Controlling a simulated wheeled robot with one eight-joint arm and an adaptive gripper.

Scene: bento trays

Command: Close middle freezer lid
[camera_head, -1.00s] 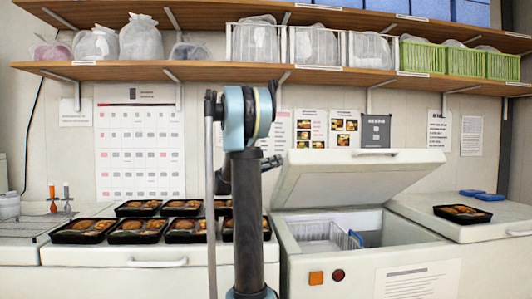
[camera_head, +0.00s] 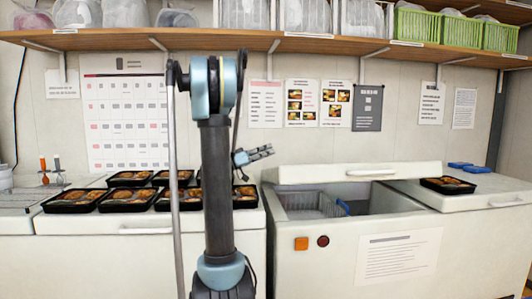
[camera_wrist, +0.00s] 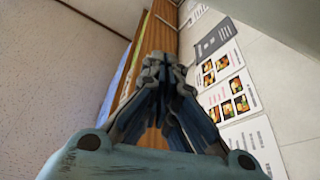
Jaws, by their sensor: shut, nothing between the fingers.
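The middle freezer (camera_head: 285,268) is a white chest. Its lid (camera_head: 315,174) is partly open, tilted up over the back of the opening, with a handle (camera_head: 370,172) on its front edge. The opening below the lid shows a wire basket (camera_head: 312,204) inside. My gripper (camera_head: 268,152) is in the air above and left of the lid's left end, apart from it in the picture. It is shut and empty. In the wrist view my gripper (camera_wrist: 155,62) points towards the wall and shelf; the lid is out of that view.
Black bento trays (camera_head: 128,200) stand on the left freezer (camera_head: 150,222). One bento tray (camera_head: 447,186) and blue items (camera_head: 468,167) are on the right freezer's lid. A wooden shelf (camera_head: 300,42) with baskets runs along the wall above. Posters (camera_head: 335,104) hang behind the middle freezer.

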